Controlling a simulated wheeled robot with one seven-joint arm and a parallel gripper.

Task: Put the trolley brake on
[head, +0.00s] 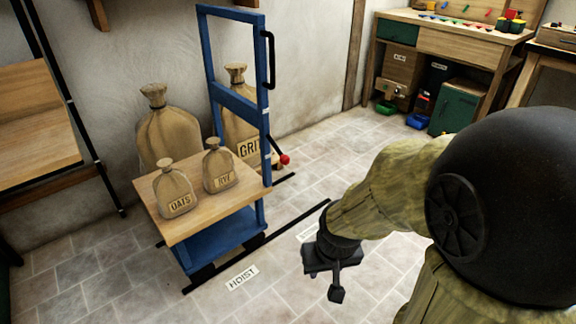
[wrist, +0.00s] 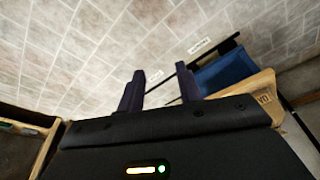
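The trolley has a blue frame (head: 236,103) and a wooden deck (head: 203,213), and stands left of centre in the head view. Its blue lower part (wrist: 224,70) and a deck edge (wrist: 262,90) show at the right of the wrist view. A lever with a red knob (head: 285,159), apparently the brake, sticks out low behind the upright on the right side. My gripper (head: 324,279) is over the floor to the right of the trolley, well apart from the lever. In the wrist view its dark fingers (wrist: 158,84) stand apart with nothing between them.
Sacks marked OATS (head: 175,190) and RYE (head: 219,167) stand on the deck. A GRIT sack (head: 240,128) and another large sack (head: 167,135) are behind. A dark floor rail (head: 292,226) runs beside the trolley, near a HOIST label (head: 242,277). A workbench (head: 455,45) stands back right.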

